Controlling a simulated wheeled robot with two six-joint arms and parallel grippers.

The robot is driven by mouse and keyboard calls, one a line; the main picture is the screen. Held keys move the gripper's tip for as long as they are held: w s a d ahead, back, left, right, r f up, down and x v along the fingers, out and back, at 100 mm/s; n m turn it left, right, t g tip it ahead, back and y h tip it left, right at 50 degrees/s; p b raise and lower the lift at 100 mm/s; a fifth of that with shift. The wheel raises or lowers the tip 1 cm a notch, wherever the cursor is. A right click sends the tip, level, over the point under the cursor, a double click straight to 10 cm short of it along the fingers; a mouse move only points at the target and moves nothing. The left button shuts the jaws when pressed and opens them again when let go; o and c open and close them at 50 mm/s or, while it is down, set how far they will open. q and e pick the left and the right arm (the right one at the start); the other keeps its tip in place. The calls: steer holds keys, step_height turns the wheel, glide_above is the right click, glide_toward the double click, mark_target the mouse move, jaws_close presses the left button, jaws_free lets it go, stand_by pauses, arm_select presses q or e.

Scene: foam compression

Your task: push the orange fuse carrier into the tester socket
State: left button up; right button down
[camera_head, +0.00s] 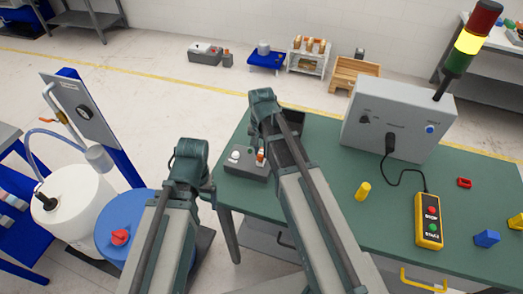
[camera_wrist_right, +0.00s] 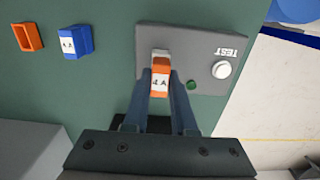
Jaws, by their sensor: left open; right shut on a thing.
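The orange fuse carrier (camera_wrist_right: 160,82), with a white label, is between the two fingers of my right gripper (camera_wrist_right: 160,94), which is shut on it. The carrier is over the grey tester (camera_wrist_right: 205,48), and it also shows small in the head view (camera_head: 260,155). The carrier hides most of the socket, and I cannot tell how deep it sits. The tester has a white TEST button (camera_wrist_right: 222,69) and a green lamp (camera_wrist_right: 191,86). My left gripper (camera_head: 207,192) is open and empty, left of the tester and off the table edge.
A grey control box (camera_head: 395,120), a yellow cylinder (camera_head: 362,191) and a yellow pendant (camera_head: 429,220) are on the green table (camera_head: 320,130).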

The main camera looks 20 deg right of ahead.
mark_target(262, 152)
steer(key=shift+f+b, duration=0.3)
steer(key=shift+f, duration=0.1)
steer(key=c, duration=0.6)
jaws_free()
steer(key=shift+c, duration=0.2)
steer(key=shift+r, duration=0.2)
steer(key=shift+r+p, duration=2.9)
steer(key=shift+p, duration=0.15)
step_height(262, 152, up, 14)
steer(key=p, duration=1.3)
steer(key=shift+p, duration=0.4)
steer(key=shift+f, duration=0.2)
